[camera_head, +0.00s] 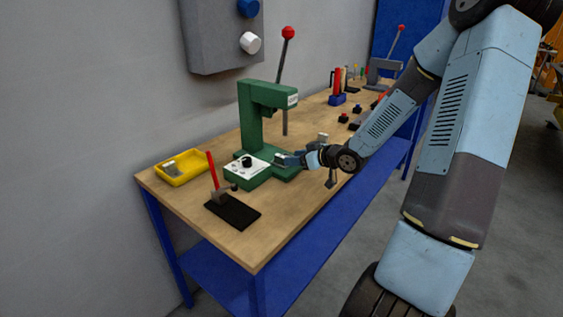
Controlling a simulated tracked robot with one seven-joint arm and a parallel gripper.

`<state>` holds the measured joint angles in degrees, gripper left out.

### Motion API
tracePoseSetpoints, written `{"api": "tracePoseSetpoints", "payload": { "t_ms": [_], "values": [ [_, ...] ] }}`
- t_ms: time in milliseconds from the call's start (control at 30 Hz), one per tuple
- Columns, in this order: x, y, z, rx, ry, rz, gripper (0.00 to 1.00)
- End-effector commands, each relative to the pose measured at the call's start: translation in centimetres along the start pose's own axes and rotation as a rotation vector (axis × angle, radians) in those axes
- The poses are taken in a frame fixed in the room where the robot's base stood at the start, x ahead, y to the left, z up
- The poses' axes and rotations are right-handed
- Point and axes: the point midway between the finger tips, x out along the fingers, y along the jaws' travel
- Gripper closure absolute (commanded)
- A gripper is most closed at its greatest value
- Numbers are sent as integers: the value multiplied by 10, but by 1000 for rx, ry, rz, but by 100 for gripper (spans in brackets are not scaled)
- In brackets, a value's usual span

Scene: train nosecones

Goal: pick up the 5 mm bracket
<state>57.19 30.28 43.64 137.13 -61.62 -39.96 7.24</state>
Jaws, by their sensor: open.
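My gripper (283,160) is at the end of my arm, over the base of the green press (249,128), just right of a white plate with a black knob (247,163). Its jaws are open, though the fingers are small and hard to make out. I cannot tell if anything lies between them. I cannot make out the 5 mm bracket for sure. A small grey piece (171,167) lies in the yellow tray (189,174) at the left end of the table; its kind and size are too small to tell.
The press's red-knobbed lever (286,50) rises above my gripper. A second press (384,70) and several small tools stand farther back. The front corner is clear.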

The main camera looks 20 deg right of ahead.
Motion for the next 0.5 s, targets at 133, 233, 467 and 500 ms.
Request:
{"api": "tracePoseSetpoints", "payload": {
  "t_ms": [133,233,467,500],
  "values": [
    [7,0,0,0,-1,0,50],
    [13,0,0,1,-1,-1,50],
    [44,4,-4,1,-1,-2,50],
    [48,4,-4,0,-1,-2,50]
  ]
}}
